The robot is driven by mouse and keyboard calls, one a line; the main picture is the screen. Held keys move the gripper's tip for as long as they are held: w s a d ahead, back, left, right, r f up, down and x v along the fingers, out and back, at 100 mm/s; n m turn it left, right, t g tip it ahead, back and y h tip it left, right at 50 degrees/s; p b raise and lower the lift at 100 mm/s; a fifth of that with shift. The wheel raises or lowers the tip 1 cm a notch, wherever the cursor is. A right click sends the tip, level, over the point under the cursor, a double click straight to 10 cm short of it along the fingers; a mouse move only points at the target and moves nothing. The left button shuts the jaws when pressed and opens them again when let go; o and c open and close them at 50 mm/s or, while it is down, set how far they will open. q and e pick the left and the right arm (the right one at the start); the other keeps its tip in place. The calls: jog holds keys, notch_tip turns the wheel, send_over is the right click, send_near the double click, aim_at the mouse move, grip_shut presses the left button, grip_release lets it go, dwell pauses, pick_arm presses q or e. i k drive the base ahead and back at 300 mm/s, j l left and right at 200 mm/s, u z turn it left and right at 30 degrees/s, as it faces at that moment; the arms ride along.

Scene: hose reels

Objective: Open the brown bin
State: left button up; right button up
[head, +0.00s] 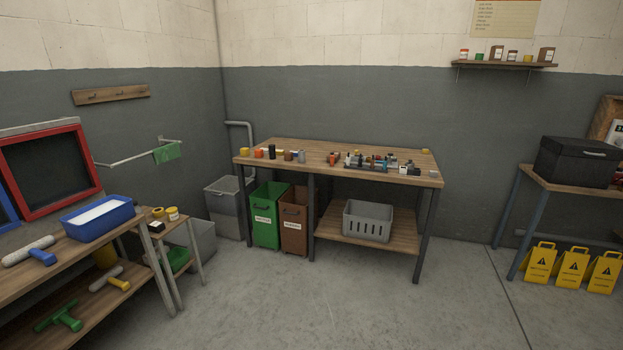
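The brown bin (294,238) stands on the floor under the left part of the wooden workbench (357,155). It is upright, with a dark handle and a white label on its front. A bench leg stands in front of its right side, and the bench top is above it. Its top is partly shaded, and I cannot tell clearly how its lid sits. A green bin (265,232) with a similar label stands directly to its left. Neither of my grippers is in view.
A grey bin (224,222) stands left of the green one. A grey crate (367,232) is on the bench's lower shelf. A wooden table with a blue tray (98,231) is at left. Yellow floor signs (571,268) stand at right. The middle floor is clear.

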aim_at(293, 205)
jog(key=i, duration=3.85)
jog(key=u, duration=0.15)
